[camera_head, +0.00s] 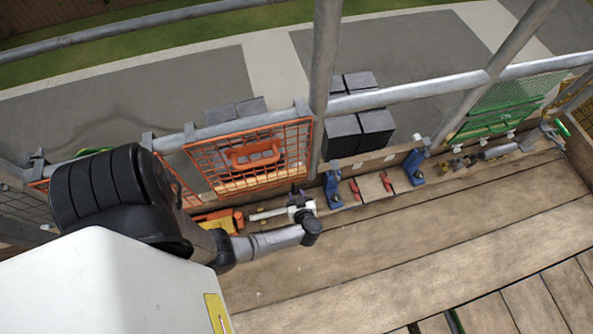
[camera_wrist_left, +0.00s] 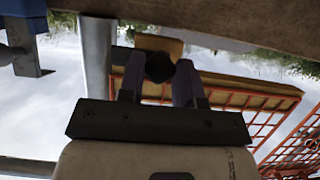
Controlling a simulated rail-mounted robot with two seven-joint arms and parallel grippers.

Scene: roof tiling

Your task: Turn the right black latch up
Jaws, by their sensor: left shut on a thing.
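My left gripper (camera_head: 297,192) is at the wooden rail, right of the orange mesh panel (camera_head: 255,155). In the left wrist view its two fingers (camera_wrist_left: 159,74) are closed on a small dark piece, which looks like the black latch (camera_wrist_left: 159,67). The latch is in front of a wooden block (camera_wrist_left: 158,43). Its full shape and angle cannot be made out, and in the head view it is hidden around the gripper. My right gripper is not in view.
Blue brackets (camera_head: 332,188) and red clamps (camera_head: 388,184) stand along the rail to the right. A metal pole (camera_head: 323,80) rises close behind the gripper. Dark block stacks (camera_head: 376,128) stand beyond the railing.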

